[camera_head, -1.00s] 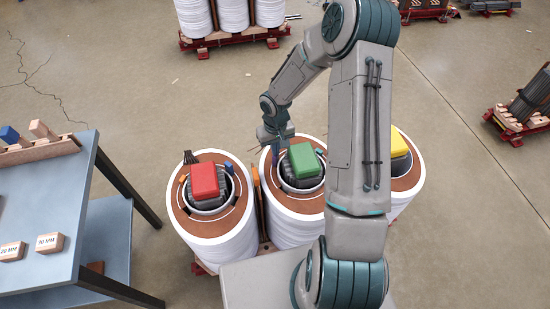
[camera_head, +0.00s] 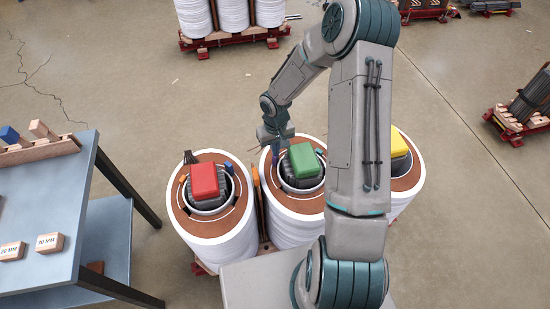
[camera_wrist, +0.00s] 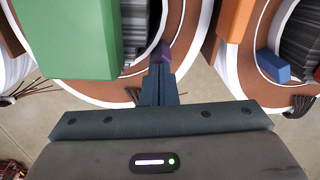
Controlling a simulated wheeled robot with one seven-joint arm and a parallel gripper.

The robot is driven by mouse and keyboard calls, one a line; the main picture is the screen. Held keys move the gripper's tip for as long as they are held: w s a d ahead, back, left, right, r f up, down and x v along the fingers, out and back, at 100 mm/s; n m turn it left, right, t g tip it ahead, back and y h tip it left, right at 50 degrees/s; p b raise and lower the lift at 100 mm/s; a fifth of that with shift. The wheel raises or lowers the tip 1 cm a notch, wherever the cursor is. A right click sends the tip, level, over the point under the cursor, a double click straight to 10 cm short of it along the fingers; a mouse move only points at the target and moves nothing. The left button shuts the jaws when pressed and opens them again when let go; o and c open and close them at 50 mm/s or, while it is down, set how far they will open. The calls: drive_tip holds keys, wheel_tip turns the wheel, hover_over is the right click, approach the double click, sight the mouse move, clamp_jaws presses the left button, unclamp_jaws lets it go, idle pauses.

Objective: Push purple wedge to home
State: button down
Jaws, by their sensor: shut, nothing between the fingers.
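A purple wedge (camera_wrist: 165,50) shows just past my fingertips in the wrist view, in the ring gap of the middle drum, beside the green block (camera_wrist: 75,38). Most of it is hidden by my fingers. My gripper (camera_wrist: 160,72) is shut, with its fingertips at the wedge; I cannot tell whether they touch it.
The left drum (camera_head: 215,235) carries a red block (camera_head: 206,181), the right drum (camera_head: 408,180) a yellow one (camera_head: 398,144). In the wrist view an orange piece (camera_wrist: 236,18) and a blue wedge (camera_wrist: 272,66) lie to the right. A table (camera_head: 40,215) stands at the left.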

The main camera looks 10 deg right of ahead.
drive_tip(key=shift+f+b, duration=1.5)
drive_tip(key=shift+f, duration=0.2)
drive_tip(key=shift+r, duration=0.15)
drive_tip(key=shift+r+p, duration=1.85)
drive_tip(key=shift+r, duration=0.55)
drive_tip(key=shift+r, duration=0.15)
drive_tip(key=s+d+r+t+h+p, duration=0.1)
drive_tip(key=s+r, duration=0.4)
drive_tip(key=r, duration=0.4)
drive_tip(key=s+r+m+p, duration=0.1)
drive_tip(key=s+r, duration=0.4)
drive_tip(key=r, duration=0.4)
drive_tip(key=s+d+r+t+h+p, duration=0.1)
drive_tip(key=s+r, duration=0.3)
drive_tip(key=r, duration=0.5)
drive_tip(key=s+a+r+y, duration=0.2)
drive_tip(key=s+r, duration=0.2)
drive_tip(key=s, duration=0.4)
drive_tip(key=shift+s+m+t, duration=0.3)
drive_tip(key=shift+m+t, duration=0.1)
